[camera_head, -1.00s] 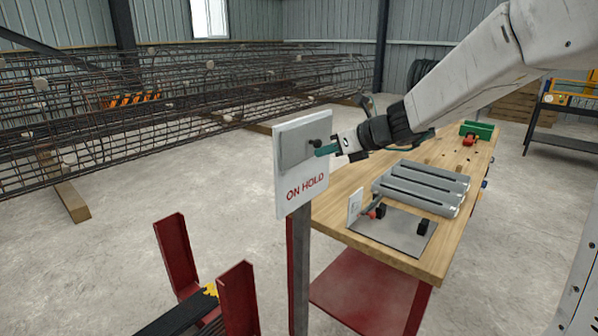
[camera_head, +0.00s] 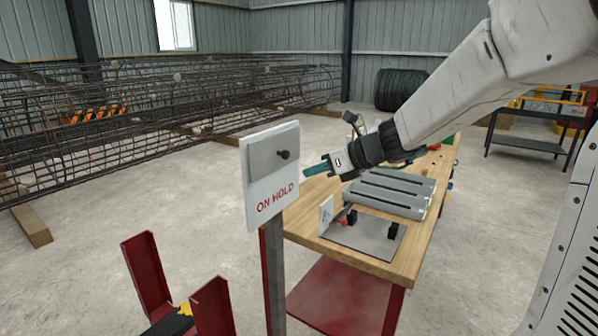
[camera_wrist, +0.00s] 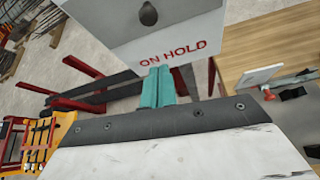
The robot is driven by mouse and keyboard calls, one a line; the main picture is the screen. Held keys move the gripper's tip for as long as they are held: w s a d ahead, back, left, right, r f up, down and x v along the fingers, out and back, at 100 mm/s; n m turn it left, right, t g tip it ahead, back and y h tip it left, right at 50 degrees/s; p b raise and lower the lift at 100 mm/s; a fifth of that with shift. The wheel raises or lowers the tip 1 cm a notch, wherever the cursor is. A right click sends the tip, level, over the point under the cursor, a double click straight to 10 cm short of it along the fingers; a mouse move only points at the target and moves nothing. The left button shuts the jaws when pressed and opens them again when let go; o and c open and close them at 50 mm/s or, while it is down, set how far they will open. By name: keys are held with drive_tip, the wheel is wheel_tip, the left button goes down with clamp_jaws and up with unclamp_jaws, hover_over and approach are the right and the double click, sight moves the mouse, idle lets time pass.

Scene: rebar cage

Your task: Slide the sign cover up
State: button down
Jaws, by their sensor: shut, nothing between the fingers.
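A white sign (camera_head: 252,203) stands on a grey post and shows "ON HOLD" in red on its lower part. A grey sign cover (camera_head: 263,160) with a dark round knob (camera_head: 284,154) covers the upper part of the sign. In the wrist view the knob (camera_wrist: 148,14) is at the top edge, above the red text (camera_wrist: 173,54). My gripper (camera_head: 307,171) has teal fingers. It is shut and empty, just right of the sign, a little below the knob and apart from it. The fingers also show in the wrist view (camera_wrist: 157,84), below the text.
A wooden workbench (camera_head: 375,262) with grey bars (camera_head: 390,192) and a metal plate fixture (camera_head: 362,237) stands right of and behind the sign. Red steel uprights (camera_head: 146,268) stand at the lower left. A long rebar cage (camera_head: 150,115) fills the back left. The concrete floor between is clear.

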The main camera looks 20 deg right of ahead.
drive_tip(key=v, duration=0.4)
idle(0.5)
drive_tip(key=s+a+f+n+g+h, duration=0.1)
drive_tip(key=s+a+f+n+g, duration=0.15)
drive_tip(key=s+n, duration=0.5)
drive_tip(key=s+a+f+n+g+h, duration=0.1)
drive_tip(key=s+f+n+g, duration=0.25)
drive_tip(key=s+n, duration=0.35)
drive_tip(key=s+d+n+g+h, duration=0.1)
drive_tip(key=s+d+n+h, duration=0.2)
drive_tip(key=s+n, duration=1.2)
drive_tip(key=s+h, duration=0.1)
drive_tip(key=h, duration=0.2)
drive_tip(key=shift+s+g, duration=0.2)
drive_tip(key=shift+g, duration=0.1)
